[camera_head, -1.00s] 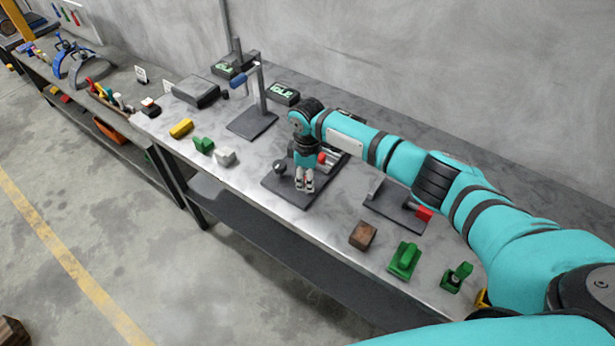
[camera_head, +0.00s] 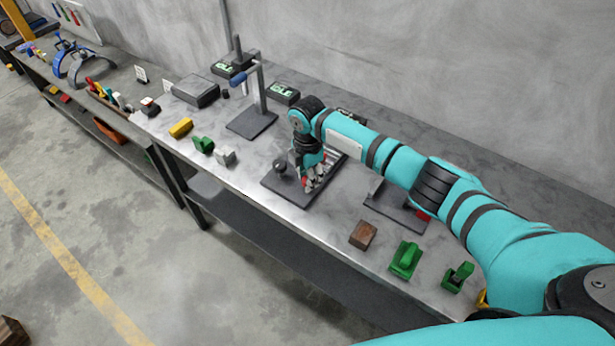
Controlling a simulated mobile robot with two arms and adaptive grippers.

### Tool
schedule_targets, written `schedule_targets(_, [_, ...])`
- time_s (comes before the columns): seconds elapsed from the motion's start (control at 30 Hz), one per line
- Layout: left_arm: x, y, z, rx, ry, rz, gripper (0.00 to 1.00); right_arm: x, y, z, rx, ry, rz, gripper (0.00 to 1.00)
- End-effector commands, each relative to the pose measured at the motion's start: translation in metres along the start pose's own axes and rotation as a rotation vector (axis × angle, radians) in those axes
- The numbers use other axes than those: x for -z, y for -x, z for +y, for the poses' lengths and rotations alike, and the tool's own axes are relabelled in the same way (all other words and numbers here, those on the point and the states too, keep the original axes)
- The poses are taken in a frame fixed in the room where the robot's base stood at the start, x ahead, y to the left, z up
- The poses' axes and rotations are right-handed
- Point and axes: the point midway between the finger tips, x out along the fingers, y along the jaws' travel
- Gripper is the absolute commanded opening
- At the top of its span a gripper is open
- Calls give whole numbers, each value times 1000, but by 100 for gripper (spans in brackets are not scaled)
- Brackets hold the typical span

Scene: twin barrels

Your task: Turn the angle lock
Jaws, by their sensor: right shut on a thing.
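A fixture on a dark base plate (camera_head: 287,190) sits mid-bench, with a round black knob (camera_head: 280,166) on its left. My right gripper (camera_head: 312,184) reaches down over the right part of this plate. Its fingers are shut on a small part of the fixture, seemingly the angle lock; red shows by the fingers. The fingers and wrist hide most of that part, so its angle cannot be told. My left gripper is not in view.
A second dark fixture (camera_head: 398,208) with a red part stands right of the gripper. A post stand (camera_head: 252,122) is to the left. A brown block (camera_head: 362,235) and green pieces (camera_head: 405,259) lie near the front edge. Yellow, green and white blocks (camera_head: 225,156) lie left.

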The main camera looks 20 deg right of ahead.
Motion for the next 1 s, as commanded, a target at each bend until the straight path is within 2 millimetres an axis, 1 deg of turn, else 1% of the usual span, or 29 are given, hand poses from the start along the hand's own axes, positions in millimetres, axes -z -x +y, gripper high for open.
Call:
schedule_targets(0.1, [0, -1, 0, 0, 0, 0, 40, 0, 1, 1, -2, 61, 1, 0])
schedule_targets(0.3, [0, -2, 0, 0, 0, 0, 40, 0, 1, 1, -2, 130, 1, 0])
schedule_targets(0.87, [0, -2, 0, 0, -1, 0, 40, 0, 1, 1, -2, 159, 0, 0])
schedule_targets(0.9, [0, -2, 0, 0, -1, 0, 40, 0, 1, 1, -2, 159, 0, 33])
schedule_targets(1.0, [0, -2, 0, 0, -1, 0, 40, 0, 1, 1, -2, 159, 0, 46])
